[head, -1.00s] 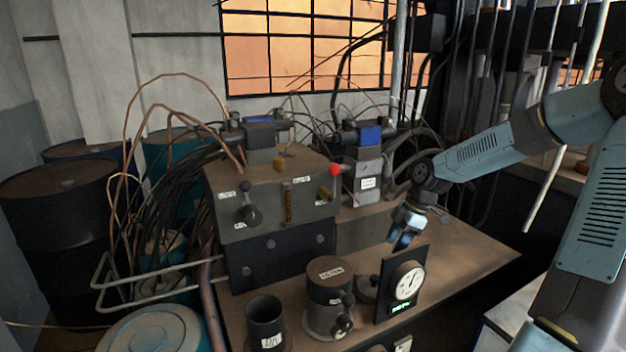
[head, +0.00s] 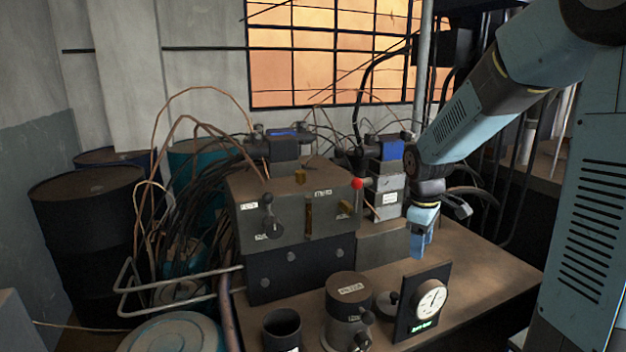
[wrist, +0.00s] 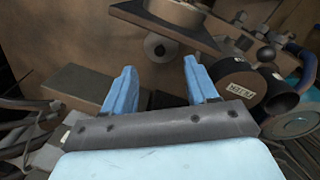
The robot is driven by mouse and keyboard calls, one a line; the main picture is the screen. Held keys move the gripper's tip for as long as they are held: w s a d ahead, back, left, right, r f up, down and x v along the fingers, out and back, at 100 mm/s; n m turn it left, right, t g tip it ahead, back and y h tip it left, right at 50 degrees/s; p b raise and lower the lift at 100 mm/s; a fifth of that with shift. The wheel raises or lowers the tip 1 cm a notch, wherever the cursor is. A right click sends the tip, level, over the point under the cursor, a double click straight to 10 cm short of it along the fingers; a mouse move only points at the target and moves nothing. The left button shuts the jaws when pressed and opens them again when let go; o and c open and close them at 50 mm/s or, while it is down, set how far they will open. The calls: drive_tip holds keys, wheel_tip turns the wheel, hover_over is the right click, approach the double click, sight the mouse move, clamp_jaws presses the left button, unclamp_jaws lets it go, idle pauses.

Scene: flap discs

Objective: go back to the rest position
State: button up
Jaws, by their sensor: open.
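My gripper (head: 422,245) hangs above the brown table, right of the large control box and behind the dial gauge. In the wrist view my gripper (wrist: 162,80) shows two blue fingers spread apart with nothing between them. The tabletop and a small grey round part (wrist: 160,47) lie beyond the fingers. My arm reaches in from the upper right in the head view.
The table (head: 475,290) holds a control box (head: 290,215) with a red knob, a labelled cylinder (head: 348,300), an open dark cup (head: 282,328) and a dial gauge (head: 430,300). Drums (head: 90,220) and loose cables stand left. The table's right part is clear.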

drive_tip(key=s+a+r+m+t, duration=0.1)
drive_tip(key=s+r+m, duration=0.4)
drive_tip(key=s, duration=0.6)
drive_tip(key=s+a+r+m+t+y, duration=0.1)
drive_tip(key=s+r+m+t, duration=0.2)
drive_tip(key=s+r, duration=0.6)
drive_tip(key=shift+s+a+m+t, duration=0.2)
drive_tip(key=shift+s+m+t, duration=0.2)
drive_tip(key=shift+s+m, duration=0.75)
drive_tip(key=shift+w, duration=0.15)
